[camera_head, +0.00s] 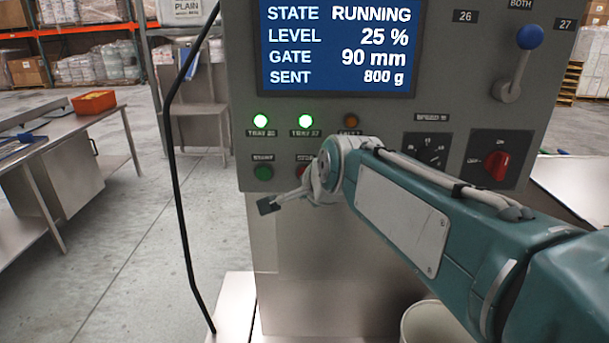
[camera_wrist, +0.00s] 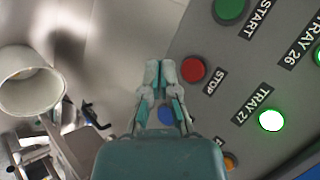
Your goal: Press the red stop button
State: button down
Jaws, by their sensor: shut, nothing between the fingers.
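The red stop button (camera_wrist: 193,69) is on the grey control panel (camera_wrist: 222,62), beside its STOP label. In the head view my gripper (camera_head: 272,205) is at the panel's lower edge, below the buttons. The screen (camera_head: 338,45) reads STATE RUNNING, LEVEL 25 %, GATE 90 mm, SENT 800 g.
The green start button (camera_head: 263,172) is left of stop. Two tray lamps (camera_head: 305,121) glow green; an amber lamp (camera_head: 351,121) looks unlit. A dial (camera_head: 430,150), a red rotary switch (camera_head: 496,165) and a blue-knobbed lever (camera_head: 530,38) are at right. A pale bucket (camera_wrist: 28,92) stands below.

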jog(key=shift+w+d, duration=0.1)
jog(key=shift+w, duration=2.25)
jog(key=shift+w+r, duration=0.1)
jog(key=shift+w, duration=0.25)
jog(key=shift+w+d, duration=0.1)
jog(key=shift+w, duration=0.35)
jog(key=shift+s, duration=0.1)
dwell(0.4)
jog(key=shift+s, duration=0.75)
jog(key=s, duration=0.5)
